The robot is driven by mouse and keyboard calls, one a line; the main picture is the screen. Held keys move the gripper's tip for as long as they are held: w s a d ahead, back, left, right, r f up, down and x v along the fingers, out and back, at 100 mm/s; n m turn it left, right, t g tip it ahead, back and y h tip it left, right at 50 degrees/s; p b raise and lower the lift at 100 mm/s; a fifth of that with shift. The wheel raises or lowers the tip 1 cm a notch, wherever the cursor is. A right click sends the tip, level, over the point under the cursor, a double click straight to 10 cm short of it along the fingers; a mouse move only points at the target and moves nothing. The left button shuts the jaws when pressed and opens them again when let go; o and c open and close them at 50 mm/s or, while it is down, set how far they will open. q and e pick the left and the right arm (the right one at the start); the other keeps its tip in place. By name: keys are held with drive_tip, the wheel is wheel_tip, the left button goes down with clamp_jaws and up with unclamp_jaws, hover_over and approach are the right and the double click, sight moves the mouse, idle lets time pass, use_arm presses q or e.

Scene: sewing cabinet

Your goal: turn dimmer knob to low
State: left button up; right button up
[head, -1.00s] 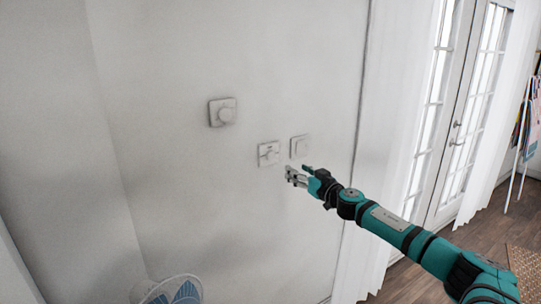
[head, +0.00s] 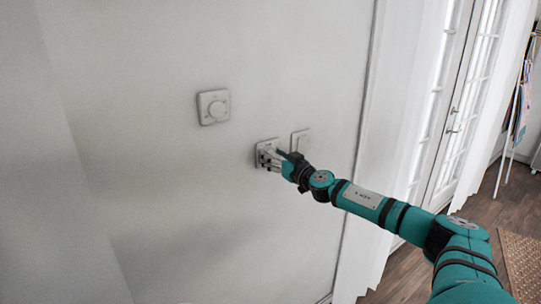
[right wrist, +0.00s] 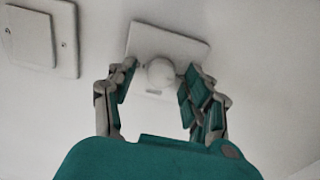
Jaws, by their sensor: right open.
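A small round knob (right wrist: 160,72) sits on a white square wall plate (right wrist: 137,40), the middle one of three in the head view (head: 263,145). My right gripper (head: 268,158) is at this plate and hides most of its knob in the head view. In the right wrist view the gripper (right wrist: 161,68) is open, with one finger on each side of the knob. Gaps show between the fingers and the knob. I cannot tell which setting the knob points to. My left gripper is not in view.
A curtain (head: 385,150) and glass doors stand farther right.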

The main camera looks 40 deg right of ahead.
drive_tip(key=shift+s+r, duration=0.1)
drive_tip(key=shift+s, duration=0.1)
drive_tip(key=shift+c, duration=0.5)
drive_tip(key=shift+w, duration=0.1)
clamp_jaws()
